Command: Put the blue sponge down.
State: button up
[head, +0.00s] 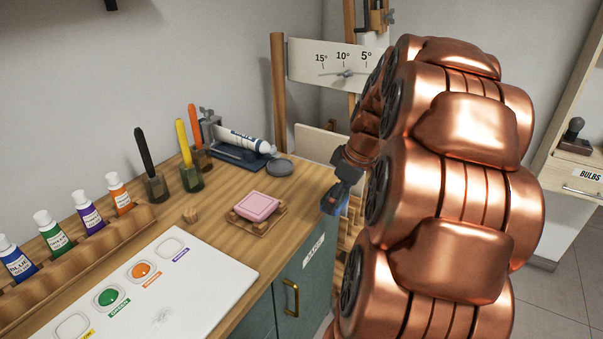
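My gripper (335,200) is just past the right edge of the wooden counter, seen from behind and partly covered by my copper arm. A small blue piece, which looks like the blue sponge (342,208), shows at its dark fingers. The fingers appear shut on it, and most of it is hidden. It is in the air beside the counter, to the right of a pink block (257,206) on a small slatted wooden dish (274,222).
The counter (222,192) has a bare strip around the dish. A white paint palette (200,262) lies in front. Paint tubes (87,211), markers in holders (189,175), a tube squeezer (235,155) and a grey round lid (280,167) stand behind. A green cabinet (315,290) is below.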

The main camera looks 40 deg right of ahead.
jog(key=p, duration=0.3)
send_over(316, 182)
jog(key=s, duration=0.1)
jog(key=shift+f, duration=0.7)
jog(key=shift+f+p, duration=0.3)
jog(key=shift+f, duration=1.5)
jog(key=shift+f, duration=0.25)
jog(key=o, duration=1.2)
jog(key=shift+r, duration=0.1)
jog(key=b+v, duration=0.2)
jog(key=v, duration=1)
jog(key=shift+r, duration=0.15)
